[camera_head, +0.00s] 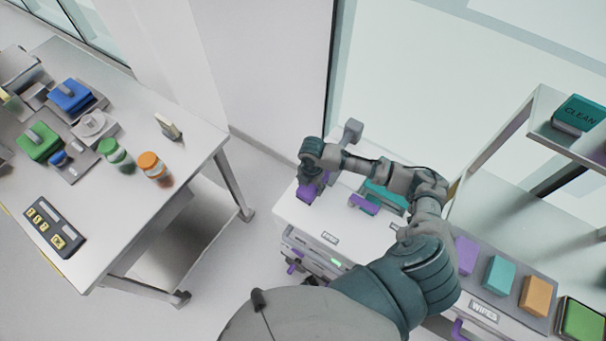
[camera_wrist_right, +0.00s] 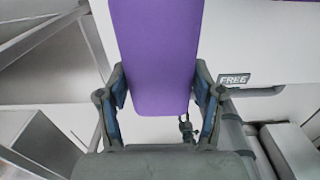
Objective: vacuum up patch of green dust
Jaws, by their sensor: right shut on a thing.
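My right gripper (camera_head: 311,178) is over the left end of a white cabinet top (camera_head: 310,221). It is shut on a purple block-like thing (camera_head: 306,194). In the right wrist view this purple thing (camera_wrist_right: 156,55) sits between the two fingers (camera_wrist_right: 157,112) and extends up out of the picture. A teal thing with a purple handle (camera_head: 364,204) lies on the same cabinet top, just right of the gripper; my arm partly covers it. I cannot make out a patch of green dust in either view. My left gripper is not in view.
A white table (camera_head: 120,215) at the left carries blue and green blocks, jars and a black panel. An open shelf (camera_head: 490,150) stands at the right, with colored wipes blocks (camera_head: 499,275) below. Floor (camera_head: 240,240) is clear between table and cabinet.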

